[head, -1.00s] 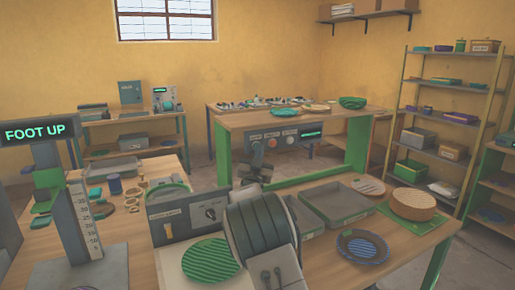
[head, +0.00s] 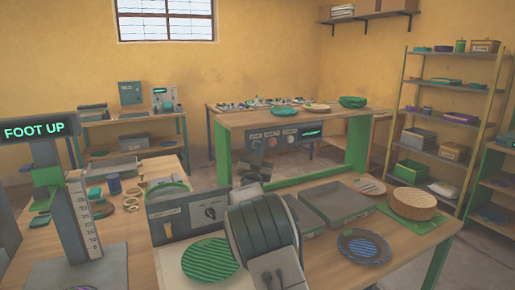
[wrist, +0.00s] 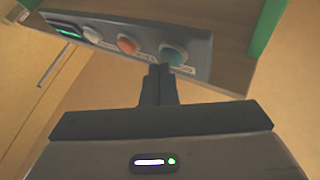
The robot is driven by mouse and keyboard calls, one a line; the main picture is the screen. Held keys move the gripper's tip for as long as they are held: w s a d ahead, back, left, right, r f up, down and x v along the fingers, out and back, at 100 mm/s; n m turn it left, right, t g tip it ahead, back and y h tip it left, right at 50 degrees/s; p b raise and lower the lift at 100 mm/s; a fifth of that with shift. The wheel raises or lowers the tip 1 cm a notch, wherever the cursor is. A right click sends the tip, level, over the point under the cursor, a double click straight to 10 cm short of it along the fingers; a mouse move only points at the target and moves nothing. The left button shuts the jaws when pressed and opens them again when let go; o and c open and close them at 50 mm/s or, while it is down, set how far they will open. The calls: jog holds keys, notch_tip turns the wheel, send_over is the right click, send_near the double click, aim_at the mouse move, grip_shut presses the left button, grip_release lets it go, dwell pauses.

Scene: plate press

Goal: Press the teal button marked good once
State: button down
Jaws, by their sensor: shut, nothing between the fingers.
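The teal button (wrist: 173,54) sits at the right end of a button row in the wrist view, on a grey control panel (wrist: 200,72). In the head view the teal button (head: 256,143) is the leftmost, small and partly hard to make out. An orange button (wrist: 127,45) and a pale button (wrist: 92,33) stand beside it. My gripper (wrist: 161,68) is shut and empty, its tips close to the teal button's edge. I cannot tell whether they touch. In the head view my gripper (head: 256,152) is just below the button.
The panel hangs under a green-framed wooden bench (head: 300,115), with a lit display (wrist: 66,29) at its far end. In front are a grey tray (head: 335,203), a ribbed green plate (head: 210,258), a dark blue plate (head: 364,245) and a press reading FOOT UP (head: 34,130).

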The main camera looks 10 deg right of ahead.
jog(key=shift+s+d+b, duration=0.2)
jog(key=shift+s+b, duration=0.35)
jog(key=s+b, duration=0.1)
jog(key=s+d+b, duration=0.1)
jog(key=s+b, duration=0.2)
jog(key=shift+s+d+b, duration=0.25)
jog(key=shift+s+b, duration=0.05)
jog(key=shift+s, duration=0.1)
dwell(0.5)
